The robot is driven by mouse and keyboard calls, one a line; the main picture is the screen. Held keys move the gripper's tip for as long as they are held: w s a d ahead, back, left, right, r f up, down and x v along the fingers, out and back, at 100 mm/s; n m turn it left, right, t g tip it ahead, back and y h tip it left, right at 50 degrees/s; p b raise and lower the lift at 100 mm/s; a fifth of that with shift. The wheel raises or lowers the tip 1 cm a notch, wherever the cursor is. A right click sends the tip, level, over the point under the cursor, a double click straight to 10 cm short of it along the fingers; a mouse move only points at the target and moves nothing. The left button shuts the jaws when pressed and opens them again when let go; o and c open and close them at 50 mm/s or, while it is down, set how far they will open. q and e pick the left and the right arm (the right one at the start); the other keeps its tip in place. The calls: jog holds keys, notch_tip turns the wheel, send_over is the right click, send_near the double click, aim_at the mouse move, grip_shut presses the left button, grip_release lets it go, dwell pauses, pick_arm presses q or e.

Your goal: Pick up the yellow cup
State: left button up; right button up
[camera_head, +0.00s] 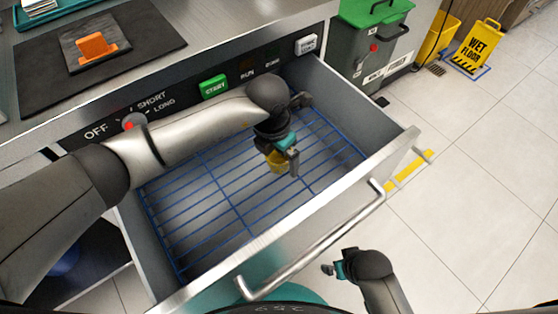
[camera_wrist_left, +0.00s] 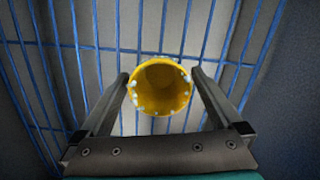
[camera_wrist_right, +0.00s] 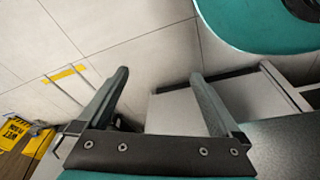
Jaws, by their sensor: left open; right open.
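The yellow cup (camera_head: 277,163) stands on the blue wire rack (camera_head: 215,208) inside the open drawer, mostly hidden behind my left gripper in the head view. In the left wrist view the cup (camera_wrist_left: 160,87) shows its open mouth, with pale spots on its rim. My left gripper (camera_wrist_left: 163,85) is open, with one finger on each side of the cup; I cannot tell whether they touch it. In the head view my left gripper (camera_head: 285,163) reaches down into the drawer. My right gripper (camera_wrist_right: 160,80) is open and empty, outside the drawer near its front.
The drawer's front edge and handle (camera_head: 318,248) lie between the rack and my right gripper. A control panel with a green START button (camera_head: 214,87) is above the drawer. A green-lidded bin (camera_head: 374,45) and yellow wet-floor sign (camera_head: 477,45) stand at the back right. The rack around the cup is clear.

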pick_arm(q)
jog(key=shift+f, duration=0.25)
jog(key=shift+c, duration=0.4)
jog(key=c, duration=1.2)
jog(key=shift+o, duration=0.2)
jog(key=shift+r, duration=0.15)
